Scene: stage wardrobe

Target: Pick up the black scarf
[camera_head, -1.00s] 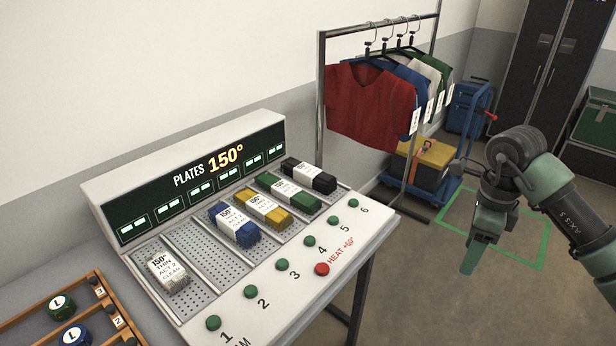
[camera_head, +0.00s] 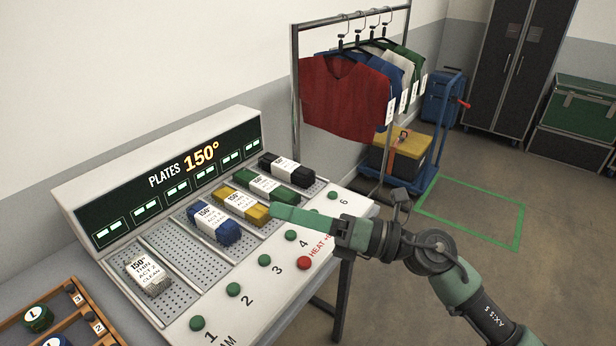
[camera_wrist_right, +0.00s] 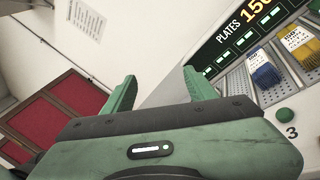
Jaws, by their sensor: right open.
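The black scarf (camera_head: 290,170) lies folded with a white paper band on the far right plate of the steam machine (camera_head: 170,318), beside the green scarf (camera_head: 264,186). My right gripper (camera_head: 290,214) reaches in from the right over the machine's front panel, its green fingers pointing left, right of the yellow scarf and nearer to me than the black one. It is open and empty. In the right wrist view its two green fingers (camera_wrist_right: 160,95) stand apart with nothing between them. The black scarf is not seen there. My left gripper is not in view.
Yellow (camera_head: 243,203), blue (camera_head: 214,223) and white (camera_head: 148,274) scarves lie on other plates. Green buttons and a red heat button (camera_head: 304,263) line the front. A rack with a red shirt (camera_head: 345,97) stands behind. A wooden tray (camera_head: 62,318) sits at left.

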